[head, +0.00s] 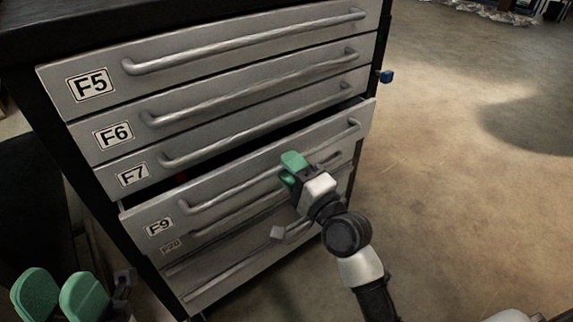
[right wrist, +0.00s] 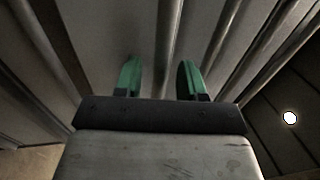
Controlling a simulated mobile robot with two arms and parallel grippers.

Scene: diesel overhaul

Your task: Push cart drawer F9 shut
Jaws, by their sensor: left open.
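Cart drawer F9 (head: 230,176) stands pulled out a little from the grey cart in the head view, with a dark gap above its front edge. Its long bar handle (head: 240,187) runs across the front. My right gripper (head: 293,168) is in front of this drawer, overlapping the handle in the picture; I cannot tell whether it touches. In the right wrist view its two green fingers (right wrist: 160,75) are apart, with a metal bar (right wrist: 168,45) seen between them. My left gripper (head: 60,296) is open and empty at the lower left, away from the drawer.
Drawers F5 (head: 225,60), F6 (head: 240,85) and F7 (head: 250,125) above look shut. More drawers lie below F9, shaded and partly hidden by my right arm. A blue knob (head: 386,76) sticks out at the cart's right side. The floor (head: 470,200) to the right is clear.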

